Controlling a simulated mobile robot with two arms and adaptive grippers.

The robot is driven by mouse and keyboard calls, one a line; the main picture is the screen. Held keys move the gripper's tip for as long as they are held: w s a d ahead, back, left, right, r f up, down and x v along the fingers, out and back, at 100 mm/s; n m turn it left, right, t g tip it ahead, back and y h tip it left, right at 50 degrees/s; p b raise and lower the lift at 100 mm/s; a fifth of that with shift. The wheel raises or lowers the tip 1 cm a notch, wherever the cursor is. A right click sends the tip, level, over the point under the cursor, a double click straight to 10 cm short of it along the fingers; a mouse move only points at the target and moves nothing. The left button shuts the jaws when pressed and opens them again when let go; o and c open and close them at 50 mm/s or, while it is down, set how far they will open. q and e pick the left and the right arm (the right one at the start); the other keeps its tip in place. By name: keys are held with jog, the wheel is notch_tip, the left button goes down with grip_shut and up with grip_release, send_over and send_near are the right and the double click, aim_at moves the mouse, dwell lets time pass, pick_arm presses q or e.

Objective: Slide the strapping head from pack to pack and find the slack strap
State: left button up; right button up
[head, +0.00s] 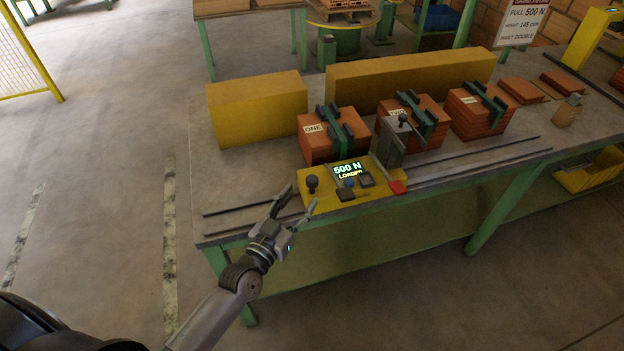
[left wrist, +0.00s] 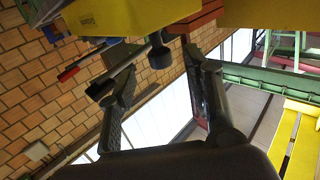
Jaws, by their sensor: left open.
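The strapping head (head: 345,183) is a yellow plate with black knobs, a lit display reading "500 N" and a grey upright post (head: 391,142). It sits on rails (head: 476,167) along the table's front edge, in front of pack ONE (head: 331,140). A second pack (head: 428,120) and a third pack (head: 478,112) stand to its right. Each pack is a brown stack with dark green straps. My left gripper (head: 294,207) is open and empty, just left of the plate's black knob (head: 312,182). In the left wrist view a dark knob (left wrist: 159,52) shows beyond the open fingers (left wrist: 160,95). My right gripper is not in view.
Yellow blocks (head: 257,108) stand behind the packs. A sign reading "PULL 500 N" (head: 522,22) stands at the back right. Loose brown slabs (head: 522,90) and a small wooden block (head: 567,111) lie at the table's right. The floor left of the table is clear.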

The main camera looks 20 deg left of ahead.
aim_at(312, 183)
pick_arm(q)
jog(key=w, duration=0.3)
jog(key=w+d, duration=0.1)
jog(key=w, duration=0.3)
jog(key=shift+d, duration=0.2)
jog(key=shift+c, duration=0.5)
grip_shut()
jog(key=shift+s, duration=0.1)
